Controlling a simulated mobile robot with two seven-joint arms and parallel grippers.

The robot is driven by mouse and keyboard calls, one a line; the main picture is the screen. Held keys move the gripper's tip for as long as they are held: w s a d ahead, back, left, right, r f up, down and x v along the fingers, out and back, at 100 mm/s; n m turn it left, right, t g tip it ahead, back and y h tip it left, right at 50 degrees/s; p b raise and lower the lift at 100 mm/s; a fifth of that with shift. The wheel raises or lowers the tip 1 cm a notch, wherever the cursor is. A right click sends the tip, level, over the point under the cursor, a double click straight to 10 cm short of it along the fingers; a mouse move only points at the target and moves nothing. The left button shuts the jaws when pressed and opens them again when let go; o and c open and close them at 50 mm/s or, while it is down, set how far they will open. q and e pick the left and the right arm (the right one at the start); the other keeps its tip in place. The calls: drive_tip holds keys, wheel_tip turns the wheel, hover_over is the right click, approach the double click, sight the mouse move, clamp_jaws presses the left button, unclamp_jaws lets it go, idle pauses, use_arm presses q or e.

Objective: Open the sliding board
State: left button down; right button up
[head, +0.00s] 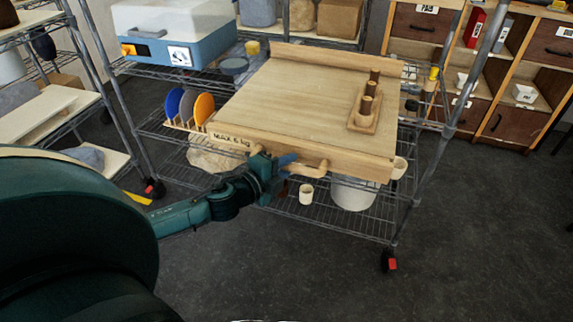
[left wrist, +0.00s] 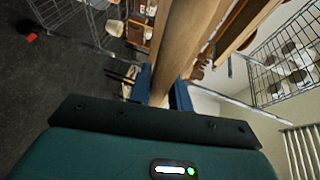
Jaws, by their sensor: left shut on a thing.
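The sliding board (head: 290,95) is a wide, pale wooden panel on the wire cart, with a raised strip along its back and a front face. A round wooden handle (head: 308,169) sticks out from its front face. My left gripper (head: 284,160) is at the front of the board, shut on the handle. In the left wrist view, a wooden bar, which looks like the handle (left wrist: 172,65), runs between the blue fingers of my left gripper (left wrist: 161,92). The gripper hides part of the handle. My right gripper is not in view.
A wooden holder with dark cylinders (head: 365,108) stands on the board. A rack of coloured discs (head: 190,108) is left of it, and a blue-white machine (head: 175,35) behind. A small cup (head: 306,194) and white bucket (head: 352,193) are below. The floor in front is clear.

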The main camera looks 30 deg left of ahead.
use_arm(q)
drive_tip(key=c, duration=1.3)
unclamp_jaws()
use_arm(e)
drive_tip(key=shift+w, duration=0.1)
use_arm(q)
drive_tip(key=v, duration=1.3)
drive_tip(key=shift+b, duration=0.4)
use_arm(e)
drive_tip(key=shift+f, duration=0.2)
use_arm(q)
drive_tip(key=shift+a, duration=0.1)
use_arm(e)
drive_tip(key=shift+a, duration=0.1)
